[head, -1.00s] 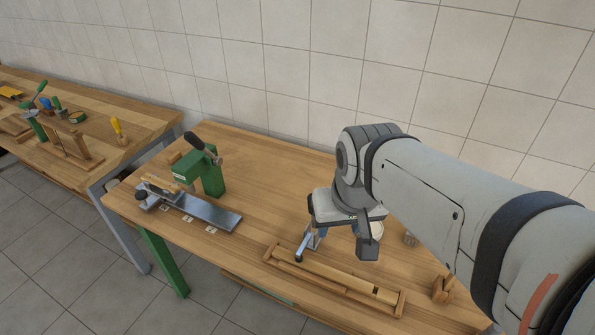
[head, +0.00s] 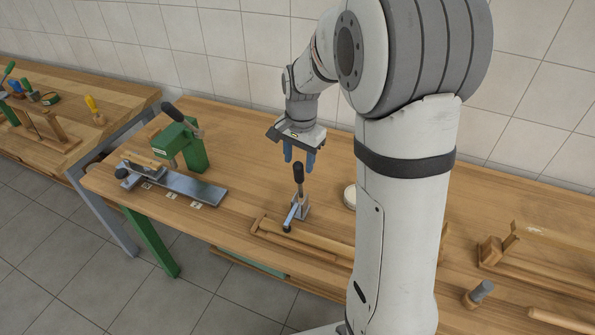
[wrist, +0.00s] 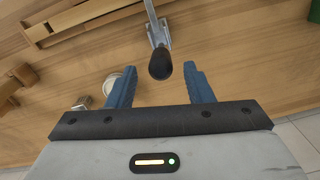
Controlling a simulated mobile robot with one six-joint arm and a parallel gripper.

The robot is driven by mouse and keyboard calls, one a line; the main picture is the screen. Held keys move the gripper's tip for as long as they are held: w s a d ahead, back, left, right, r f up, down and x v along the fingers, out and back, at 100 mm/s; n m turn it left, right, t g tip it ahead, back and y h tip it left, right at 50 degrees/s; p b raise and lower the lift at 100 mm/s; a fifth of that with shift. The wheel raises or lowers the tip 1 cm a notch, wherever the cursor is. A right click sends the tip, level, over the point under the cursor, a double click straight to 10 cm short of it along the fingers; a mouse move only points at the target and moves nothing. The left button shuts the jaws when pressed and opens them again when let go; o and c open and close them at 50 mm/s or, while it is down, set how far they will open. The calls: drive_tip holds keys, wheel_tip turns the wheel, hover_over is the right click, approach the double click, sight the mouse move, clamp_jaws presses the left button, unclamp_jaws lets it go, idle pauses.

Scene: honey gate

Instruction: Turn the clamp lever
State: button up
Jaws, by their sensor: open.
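The clamp lever (head: 299,176) has a black grip on a metal toggle clamp (head: 299,209) and stands upright in the head view. In the wrist view its black grip (wrist: 160,65) points toward the camera, between and just beyond the two blue fingers. My gripper (head: 300,165) is open and empty. In the head view its fingers hang just above and behind the lever's top. The wrist view shows my gripper (wrist: 160,75) with a wide gap between the fingertips and the grip apart from both.
The clamp sits by a wooden frame (head: 262,232) at the bench's front edge. A green press (head: 185,145) with a metal rail (head: 190,188) stands at the left. A round pale disc (head: 349,196) lies to the right. Bench between press and clamp is clear.

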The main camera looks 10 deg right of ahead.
sight(298, 174)
wheel_tip(298, 174, down, 6)
drive_tip(key=shift+a+r, duration=0.1)
drive_tip(key=shift+r, duration=0.05)
drive_tip(key=shift+c, duration=0.5)
clamp_jaws()
